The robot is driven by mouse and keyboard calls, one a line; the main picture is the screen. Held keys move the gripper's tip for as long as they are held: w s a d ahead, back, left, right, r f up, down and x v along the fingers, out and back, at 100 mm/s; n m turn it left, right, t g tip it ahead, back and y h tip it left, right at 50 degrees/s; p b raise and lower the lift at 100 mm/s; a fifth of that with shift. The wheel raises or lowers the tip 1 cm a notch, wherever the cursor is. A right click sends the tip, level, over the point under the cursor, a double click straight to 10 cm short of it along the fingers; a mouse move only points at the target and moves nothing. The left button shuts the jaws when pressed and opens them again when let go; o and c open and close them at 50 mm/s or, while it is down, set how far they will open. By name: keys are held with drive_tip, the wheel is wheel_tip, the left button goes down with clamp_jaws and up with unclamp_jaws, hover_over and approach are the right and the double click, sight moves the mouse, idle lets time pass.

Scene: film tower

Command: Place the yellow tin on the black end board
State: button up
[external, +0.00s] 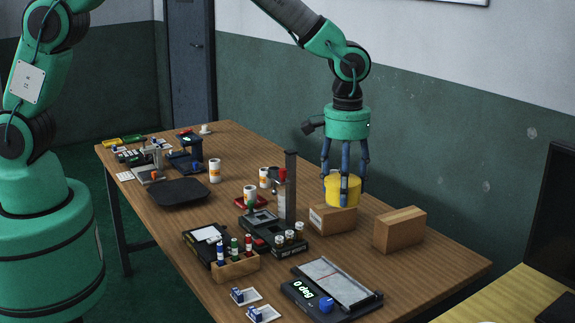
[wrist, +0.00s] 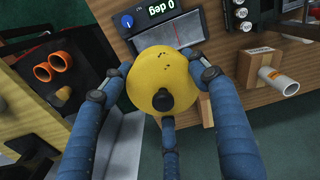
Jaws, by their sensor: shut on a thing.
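The yellow tin (external: 343,188) is a short round can held between the blue fingers of my gripper (external: 344,199). A flat black board (external: 178,193) lies empty on the table, left and well away from the tin. I cannot tell for sure whether it is the black end board.
Two cardboard boxes (external: 399,230) stand near the tin. A black device (external: 325,288) with a "0 deg" display lies at the front. A dark upright column (external: 290,185), a wooden rack (external: 236,267) of small bottles and white canisters (external: 215,171) crowd the middle.

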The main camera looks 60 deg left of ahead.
drive_tip(key=w+a+r+n, duration=0.15)
drive_tip(key=a+n, duration=0.25)
drive_tip(key=a, duration=1.8)
drive_tip(key=s+a+n+b, duration=0.1)
drive_tip(key=s+a+n, duration=0.25)
drive_tip(key=a, duration=0.75)
drive_tip(key=s+a+n+b, duration=0.15)
drive_tip(key=s+a, duration=0.35)
drive_tip(key=a, duration=0.6)
drive_tip(key=s+a+n, duration=0.4)
drive_tip(key=s+a, duration=0.1)
drive_tip(key=a, duration=0.6)
drive_tip(key=s+a+f+n+b, duration=0.1)
drive_tip(key=s+a+n, duration=0.1)
drive_tip(key=s+a, duration=0.45)
drive_tip(key=s+a+f+n, duration=0.1)
drive_tip(key=s+a+n, duration=0.25)
drive_tip(key=s, duration=0.55)
wheel_tip(320, 180, down, 18)
drive_tip(key=shift+w+a+r+m, duration=0.2)
drive_tip(key=shift+w+m, duration=0.1)
drive_tip(key=shift+m, duration=0.05)
drive_tip(key=shift+w+a, duration=0.1)
drive_tip(key=b, duration=0.2)
hover_over(178, 190)
drive_tip(key=shift+f, duration=0.7)
